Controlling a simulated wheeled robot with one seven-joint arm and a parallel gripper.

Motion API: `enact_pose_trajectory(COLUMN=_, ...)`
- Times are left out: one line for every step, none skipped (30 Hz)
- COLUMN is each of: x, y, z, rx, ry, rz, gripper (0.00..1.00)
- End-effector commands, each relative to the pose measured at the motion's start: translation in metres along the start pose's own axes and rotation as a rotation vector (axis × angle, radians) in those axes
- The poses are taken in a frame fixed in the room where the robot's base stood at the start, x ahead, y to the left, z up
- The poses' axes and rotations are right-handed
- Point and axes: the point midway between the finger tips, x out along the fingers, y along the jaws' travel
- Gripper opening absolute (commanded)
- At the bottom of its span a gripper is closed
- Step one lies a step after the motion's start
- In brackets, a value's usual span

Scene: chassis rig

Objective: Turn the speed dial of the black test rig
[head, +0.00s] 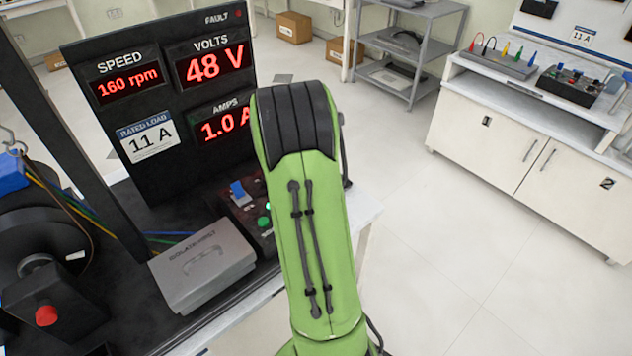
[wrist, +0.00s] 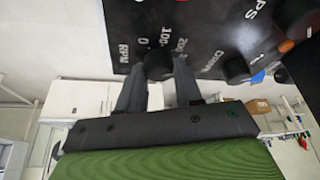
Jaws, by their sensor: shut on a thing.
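The black test rig's display panel (head: 165,100) stands at upper left in the head view. It reads SPEED 160 rpm, VOLTS 48 V and AMPS 1.0 A, the last partly behind my arm. In the wrist view, the speed dial (wrist: 159,64) is a black round knob on a dark panel, with RPM, 0, 100 and 200 marked around it. My gripper (wrist: 158,80) is shut on this dial, one finger on each side. The dial's pointer cannot be made out. In the head view my green arm hides the gripper and dial.
Another black knob (wrist: 235,68) sits right of the dial. A grey box (head: 203,265) lies on the rig's bench, near a control box with a blue switch (head: 240,192) and green button (head: 264,222). A motor with a red button (head: 46,316) stands left. Floor at right is clear.

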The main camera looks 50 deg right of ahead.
Motion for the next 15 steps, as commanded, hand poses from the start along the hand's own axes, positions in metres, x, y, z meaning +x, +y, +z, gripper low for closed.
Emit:
enact_pose_trajectory(x=0.0006, y=-0.0012, z=0.0010, rx=0.038, ry=-0.002, rz=0.017, gripper=0.04)
enact_pose_trajectory(x=0.0005, y=-0.0015, z=0.0007, rx=0.064, ry=-0.001, rz=0.028, gripper=0.04)
enact_pose_trajectory(x=0.0005, y=-0.0019, z=0.0008, rx=0.099, ry=-0.001, rz=0.042, gripper=0.04)
enact_pose_trajectory(x=0.0007, y=-0.0018, z=0.0010, rx=0.125, ry=-0.002, rz=0.053, gripper=0.04)
enact_pose_trajectory(x=0.0008, y=-0.0019, z=0.0008, rx=0.152, ry=-0.001, rz=0.065, gripper=0.04)
enact_pose_trajectory(x=0.0007, y=-0.0025, z=0.0009, rx=0.186, ry=-0.002, rz=0.079, gripper=0.04)
enact_pose_trajectory(x=0.0007, y=-0.0027, z=0.0009, rx=0.212, ry=-0.002, rz=0.089, gripper=0.04)
enact_pose_trajectory(x=0.0007, y=-0.0025, z=0.0008, rx=0.240, ry=-0.002, rz=0.101, gripper=0.04)
enact_pose_trajectory(x=0.0008, y=-0.0029, z=0.0006, rx=0.275, ry=-0.002, rz=0.115, gripper=0.04)
enact_pose_trajectory(x=0.0010, y=-0.0029, z=0.0010, rx=0.301, ry=-0.003, rz=0.127, gripper=0.04)
enact_pose_trajectory(x=0.0010, y=-0.0032, z=0.0007, rx=0.328, ry=-0.002, rz=0.138, gripper=0.04)
enact_pose_trajectory(x=0.0009, y=-0.0035, z=0.0007, rx=0.363, ry=-0.003, rz=0.152, gripper=0.04)
enact_pose_trajectory(x=0.0009, y=-0.0036, z=0.0006, rx=0.389, ry=-0.003, rz=0.163, gripper=0.04)
enact_pose_trajectory(x=0.0010, y=-0.0036, z=0.0004, rx=0.416, ry=-0.003, rz=0.174, gripper=0.04)
enact_pose_trajectory(x=0.0013, y=-0.0035, z=0.0004, rx=0.451, ry=-0.003, rz=0.190, gripper=0.04)
